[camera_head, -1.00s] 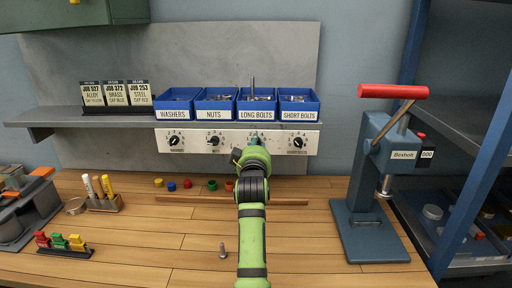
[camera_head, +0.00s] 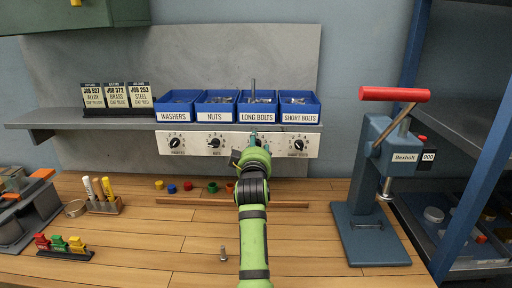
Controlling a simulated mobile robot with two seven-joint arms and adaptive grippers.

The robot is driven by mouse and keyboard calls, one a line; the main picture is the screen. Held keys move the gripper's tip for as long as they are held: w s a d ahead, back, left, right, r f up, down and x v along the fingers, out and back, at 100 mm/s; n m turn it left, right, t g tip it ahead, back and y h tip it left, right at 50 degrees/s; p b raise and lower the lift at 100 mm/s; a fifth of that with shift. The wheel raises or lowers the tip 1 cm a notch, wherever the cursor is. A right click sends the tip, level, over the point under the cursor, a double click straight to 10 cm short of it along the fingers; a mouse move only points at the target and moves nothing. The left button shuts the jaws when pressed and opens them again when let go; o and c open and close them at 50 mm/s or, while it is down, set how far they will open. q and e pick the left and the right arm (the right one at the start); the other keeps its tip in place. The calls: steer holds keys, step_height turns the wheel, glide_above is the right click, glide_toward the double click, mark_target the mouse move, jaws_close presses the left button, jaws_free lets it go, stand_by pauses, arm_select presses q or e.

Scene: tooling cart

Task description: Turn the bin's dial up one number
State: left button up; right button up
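Four blue bins stand on the shelf, labelled washers (camera_head: 177,104), nuts (camera_head: 215,106), long bolts (camera_head: 257,107) and short bolts (camera_head: 299,106). A white dial panel (camera_head: 194,146) runs below them. The washers dial (camera_head: 174,142), nuts dial (camera_head: 214,143) and short bolts dial (camera_head: 298,145) show as black knobs. My green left arm rises from the bottom, and my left gripper (camera_head: 254,143) is at the panel under the long bolts bin. It hides the dial there, and its fingers are too small and covered to read. My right gripper is out of view.
Job cards (camera_head: 116,96) stand on the shelf's left. A press with a red handle (camera_head: 394,94) stands at the right.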

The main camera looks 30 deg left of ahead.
arm_select(q)
step_height(320, 180, up, 10)
stand_by(0.5)
stand_by(0.4)
